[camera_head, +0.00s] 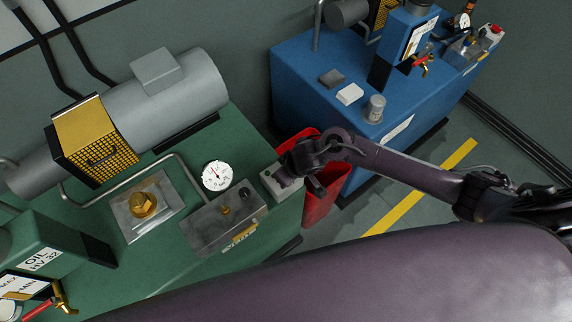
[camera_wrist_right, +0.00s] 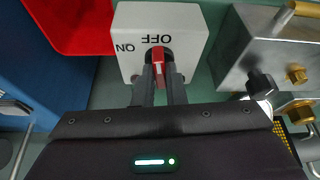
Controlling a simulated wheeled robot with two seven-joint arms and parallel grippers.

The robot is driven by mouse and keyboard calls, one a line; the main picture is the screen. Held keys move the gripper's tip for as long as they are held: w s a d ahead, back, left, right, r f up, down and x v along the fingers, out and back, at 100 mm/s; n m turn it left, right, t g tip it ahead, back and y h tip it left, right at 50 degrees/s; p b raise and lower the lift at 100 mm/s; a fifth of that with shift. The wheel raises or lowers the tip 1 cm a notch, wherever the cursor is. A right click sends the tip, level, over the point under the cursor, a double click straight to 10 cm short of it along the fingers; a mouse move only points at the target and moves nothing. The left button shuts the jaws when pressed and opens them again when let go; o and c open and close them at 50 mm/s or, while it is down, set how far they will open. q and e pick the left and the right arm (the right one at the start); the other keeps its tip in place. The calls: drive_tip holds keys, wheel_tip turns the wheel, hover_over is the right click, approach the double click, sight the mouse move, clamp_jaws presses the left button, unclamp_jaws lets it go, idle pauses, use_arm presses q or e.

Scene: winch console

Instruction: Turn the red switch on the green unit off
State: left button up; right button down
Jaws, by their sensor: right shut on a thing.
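The green unit (camera_head: 95,218) fills the left of the head view. Its pale switch box (camera_head: 268,183) is at the unit's right edge, partly covered by my right gripper (camera_head: 292,180). In the right wrist view, the white switch box (camera_wrist_right: 190,25) carries upside-down OFF and ON labels. The red switch (camera_wrist_right: 157,55) sits below OFF, with ON to its left. Its handle stands nearly upright in the picture, roughly in line with OFF. My right gripper (camera_wrist_right: 162,85) is shut on the red switch, one finger on either side. My left gripper is out of view.
A red bin (camera_head: 322,205) stands between the green unit and the blue unit (camera_head: 300,75). A metal block (camera_head: 222,222) and a pressure gauge (camera_head: 216,176) are left of the switch box. My large purple arm link crosses the bottom of the head view.

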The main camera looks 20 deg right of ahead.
drive_tip(key=shift+m+h+p, duration=0.3)
drive_tip(key=shift+m+p, duration=0.35)
drive_tip(key=shift+m, duration=0.15)
drive_tip(key=c, duration=1.5)
unclamp_jaws()
drive_tip(key=shift+r, duration=0.15)
drive_tip(key=p+v, duration=0.1)
drive_tip(key=v, duration=0.6)
drive_tip(key=shift+s+r+p, duration=0.15)
drive_tip(key=shift+r+p, duration=0.05)
drive_tip(key=shift+p, duration=0.1)
